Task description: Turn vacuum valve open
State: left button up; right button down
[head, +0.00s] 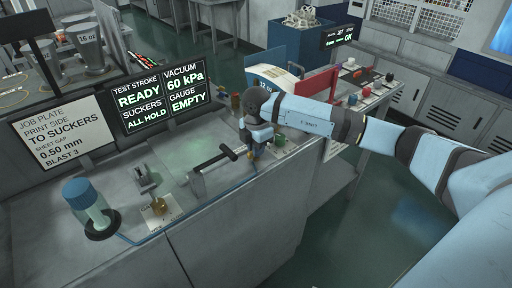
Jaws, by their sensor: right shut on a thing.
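My right gripper (254,152) reaches down to the bench top from the right, just right of the black T-shaped handle (229,152) of a grey device. It is shut on a small part that its fingers mostly hide, seemingly the vacuum valve's handle. I cannot make out how far the valve is turned. Blue tubing runs along the bench below it. A dark display (165,95) reads test stroke ready, vacuum 60 kPa, suckers all hold, gauge empty. My left gripper is not in view.
A blue-capped clear cylinder (88,205) and a small brass fitting (158,206) stand at the front left. A job plate sign (62,132) stands behind. The bench's front edge is close.

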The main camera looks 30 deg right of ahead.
jog(key=c, duration=1.1)
grip_release()
jog(key=shift+c, duration=0.2)
jog(key=shift+r, duration=0.1)
notch_tip(320, 180, up, 14)
jog(key=b, duration=0.1)
jog(key=shift+f, duration=0.2)
